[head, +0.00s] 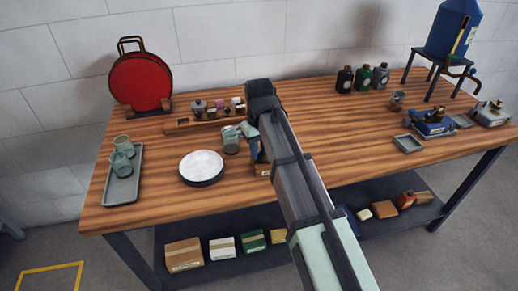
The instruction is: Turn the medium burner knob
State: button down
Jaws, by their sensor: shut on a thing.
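My arm reaches over the table from the lower right, and my gripper (250,131) is low over the table's middle. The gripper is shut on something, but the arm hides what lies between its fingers. A blue body with a pale label (262,158) stands just below the gripper, mostly hidden by my arm; it may be a burner. No knob on it shows. At the right are a blue burner-like device (433,125) and a grey one (490,114). Which of these is the medium burner I cannot tell.
A grey-green mug (230,140) stands close left of the gripper, with a white round plate (201,166) nearby. A wooden rack of small jars (205,118) is behind. A tray with cups (124,182) and a blue tank on a stand (452,30) flank the table.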

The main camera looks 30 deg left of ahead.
aim_at(259, 153)
jog(key=c, duration=1.2)
grip_release()
notch_tip(259, 153, up, 14)
jog(key=shift+f, duration=0.1)
